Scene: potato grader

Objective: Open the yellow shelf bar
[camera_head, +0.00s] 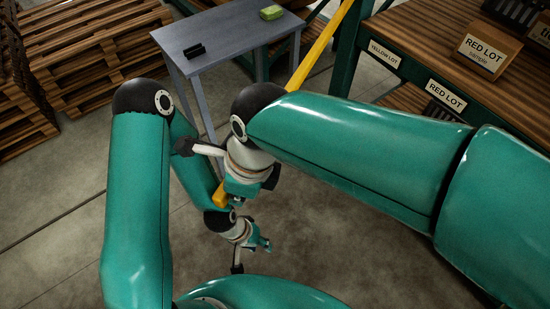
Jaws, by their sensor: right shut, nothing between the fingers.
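The yellow shelf bar (318,45) slants from the green shelf frame at the top down towards the middle. Its middle part is hidden behind my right arm, and a yellow end shows low beside the grippers. My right gripper (268,180) is shut with nothing in it, just right of and above that end. I cannot tell if it touches the bar. My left gripper (262,245) is lower, below the bar's end, small and partly hidden by its own wrist. I cannot tell whether its fingers are open.
A grey table (225,29) holds a black object (195,51) and a green block (271,13). Wooden pallets (85,45) are at the upper left.

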